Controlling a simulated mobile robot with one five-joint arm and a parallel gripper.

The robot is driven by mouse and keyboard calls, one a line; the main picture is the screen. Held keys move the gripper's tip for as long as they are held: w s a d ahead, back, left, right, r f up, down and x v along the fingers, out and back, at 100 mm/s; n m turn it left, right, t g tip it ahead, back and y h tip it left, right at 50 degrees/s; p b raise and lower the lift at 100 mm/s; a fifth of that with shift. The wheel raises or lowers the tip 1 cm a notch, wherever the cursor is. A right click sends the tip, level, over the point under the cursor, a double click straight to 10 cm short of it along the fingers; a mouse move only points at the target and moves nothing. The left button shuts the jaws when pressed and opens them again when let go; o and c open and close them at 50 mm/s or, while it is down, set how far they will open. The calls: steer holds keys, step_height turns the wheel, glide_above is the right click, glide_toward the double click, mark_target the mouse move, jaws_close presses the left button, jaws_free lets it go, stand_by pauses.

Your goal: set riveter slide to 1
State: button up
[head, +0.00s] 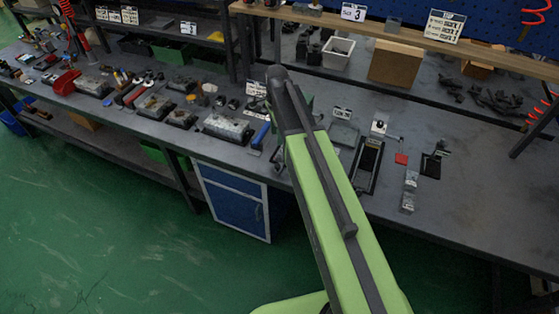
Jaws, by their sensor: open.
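My gripper does not show; my light green arm rises from the bottom and its dark joint covers the middle of the bench. I cannot tell for sure which thing is the riveter slide. A dark, long frame (368,166) with a channel lies on the bench just right of my arm, with a white block (378,128) at its far end. A small black device (433,163) stands further right. No setting or number can be read on either. Small grey metal blocks (409,190) stand in a row near the bench's front edge.
The grey bench (470,205) is bare at the right front. A small red piece (401,159) lies between the two devices. Several metal parts and tools crowd the left bench. A shelf with a white bin (338,54) and a cardboard box (395,64) stands behind. The green floor is clear.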

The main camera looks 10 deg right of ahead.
mark_target(278, 166)
step_height(278, 166, down, 18)
steer(key=b, duration=1.7)
steer(key=shift+r+b, duration=0.15)
steer(key=shift+b, duration=0.2)
steer(key=shift+r, duration=0.1)
steer(key=c, duration=0.9)
jaws_close()
steer(key=shift+s, duration=0.1)
